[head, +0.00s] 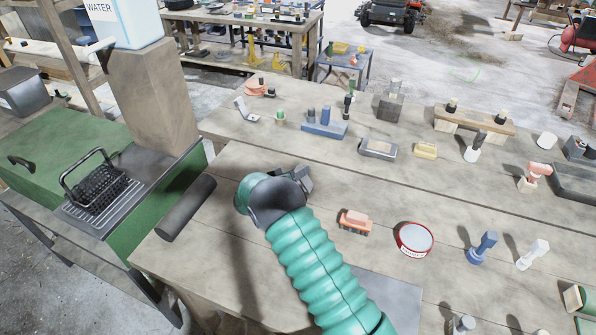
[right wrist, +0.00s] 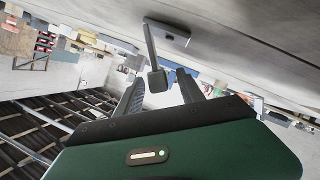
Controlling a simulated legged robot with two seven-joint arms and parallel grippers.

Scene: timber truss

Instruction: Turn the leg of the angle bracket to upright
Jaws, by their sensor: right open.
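The angle bracket (head: 247,112) appears as a small pale L-shaped piece at the back left of the workbench (head: 225,165), its leg leaning up to the left. In the right wrist view, which is upside down, a bracket (right wrist: 166,33) shows as a flat plate on the surface with a thin leg tilted away from it. The leg's square end (right wrist: 157,81) shows between the open fingers, with gaps on both sides. My right gripper (head: 292,174) is open over the bench, in front of the bracket and partly hidden by its wrist. My left gripper is not in view.
A dark cylinder (head: 186,208) lies left of my right arm. An orange brush-like block (head: 355,221) and a red-rimmed tin (head: 414,239) stand right of it. Behind are a blue block (head: 324,129) and a grey tray (head: 377,149). A wooden post (head: 153,100) rises at left.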

